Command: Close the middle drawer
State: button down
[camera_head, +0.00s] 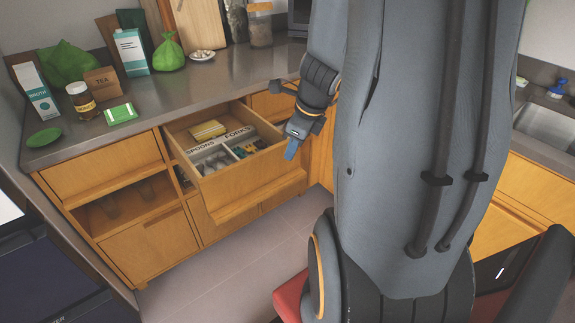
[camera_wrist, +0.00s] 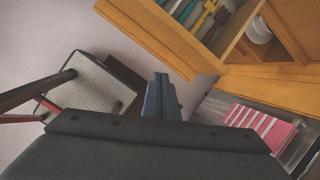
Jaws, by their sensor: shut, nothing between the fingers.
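The open wooden drawer (camera_head: 252,189) is pulled well out of the cabinet row under the counter. It holds a tray with sections labelled spoons and forks (camera_head: 222,144), and a yellow item (camera_head: 208,130). In the wrist view the drawer's front panel (camera_wrist: 150,33) runs across the top, with cutlery behind it. My gripper (camera_head: 291,150) is shut and empty, pointing down near the drawer's right front corner. In the wrist view its fingertips (camera_wrist: 161,82) lie close to the panel's end; whether they touch it I cannot tell.
The counter (camera_head: 205,82) above holds a broth carton, jar, green bags and a tea packet. An open shelf (camera_head: 120,205) is left of the drawer. In the wrist view, a red-striped cloth (camera_wrist: 262,125) lies at right and a grey-topped object (camera_wrist: 95,85) at left. Floor (camera_head: 225,255) before the drawer is clear.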

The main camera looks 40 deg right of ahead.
jog(key=d+f+m, duration=0.2)
jog(key=d+m, duration=0.3)
jog(key=m, duration=0.1)
jog(key=shift+t, duration=0.3)
jog(key=b+x, duration=0.1)
jog(key=x, duration=0.2)
jog(key=w+b+x, duration=0.1)
jog(key=b+x, duration=0.1)
jog(key=x, duration=0.1)
jog(key=w+r+b+x, duration=0.1)
jog(key=x, duration=0.3)
jog(key=shift+w+f+b, duration=0.1)
jog(key=shift+w+b, duration=0.1)
jog(key=shift+b, duration=0.15)
jog(key=shift+w, duration=0.7)
jog(key=shift+w+d+p, duration=0.1)
jog(key=shift+p, duration=0.2)
